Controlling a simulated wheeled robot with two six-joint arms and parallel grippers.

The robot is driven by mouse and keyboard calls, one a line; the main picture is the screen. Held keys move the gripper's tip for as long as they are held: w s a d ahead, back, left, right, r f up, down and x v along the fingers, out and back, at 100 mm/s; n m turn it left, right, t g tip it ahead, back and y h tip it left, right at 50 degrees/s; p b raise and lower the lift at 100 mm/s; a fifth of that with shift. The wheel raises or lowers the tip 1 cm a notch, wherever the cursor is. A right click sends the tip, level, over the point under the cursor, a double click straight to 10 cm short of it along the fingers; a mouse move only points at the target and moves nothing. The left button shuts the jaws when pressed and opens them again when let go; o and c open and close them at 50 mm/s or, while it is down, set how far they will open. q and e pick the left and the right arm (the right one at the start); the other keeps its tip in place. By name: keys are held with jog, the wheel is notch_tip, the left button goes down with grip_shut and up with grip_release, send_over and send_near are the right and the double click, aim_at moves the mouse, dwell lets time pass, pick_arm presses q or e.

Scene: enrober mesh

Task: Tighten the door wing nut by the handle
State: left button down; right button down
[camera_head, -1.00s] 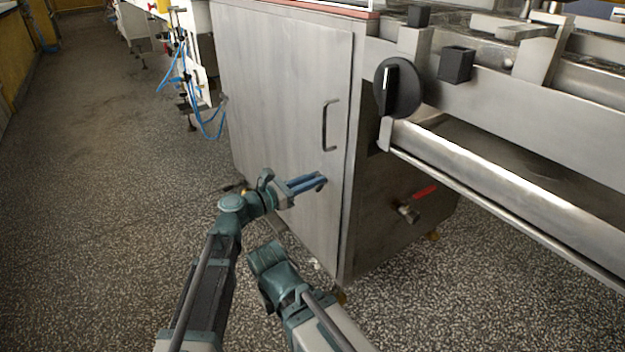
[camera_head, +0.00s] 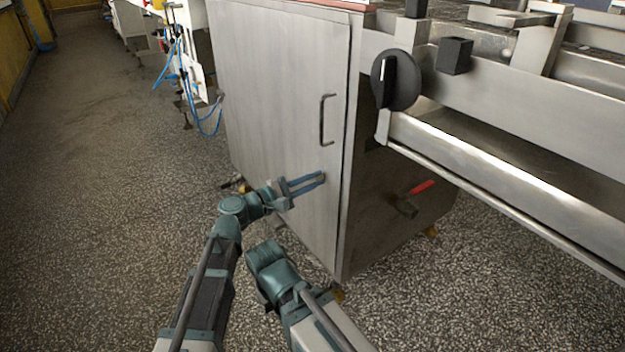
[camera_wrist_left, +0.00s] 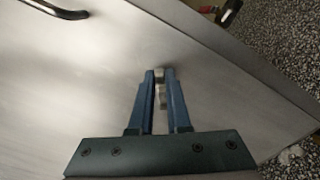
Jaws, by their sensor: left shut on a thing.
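The door handle (camera_head: 324,120) is a dark vertical bar on the grey cabinet door (camera_head: 275,85). Below it, near the door's right edge, my left gripper (camera_head: 322,177) reaches the door with its blue fingers. In the left wrist view the gripper (camera_wrist_left: 161,80) is shut on a small grey metal piece, the wing nut (camera_wrist_left: 160,76), which stands against the door. The fingers hide much of the nut, so its angle is hard to tell. The handle also shows at the top left of the left wrist view (camera_wrist_left: 55,10). My right gripper does not show, only its arm.
A black round knob (camera_head: 396,80) and a long metal rail (camera_head: 480,180) stick out at the right of the door. A red-handled valve (camera_head: 422,187) sits low on the cabinet side. The speckled floor (camera_head: 110,210) at left is clear.

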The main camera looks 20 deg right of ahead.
pick_arm(q)
jog(key=m, duration=0.4)
jog(key=f+m+b, duration=0.1)
jog(key=m, duration=0.1)
jog(key=shift+s+d+f+m, duration=0.1)
jog(key=shift+s+m, duration=0.15)
jog(key=shift+m, duration=0.05)
dwell(0.3)
jog(key=c, duration=0.9)
grip_release()
jog(key=v, duration=1.3)
jog(key=shift+a, duration=0.4)
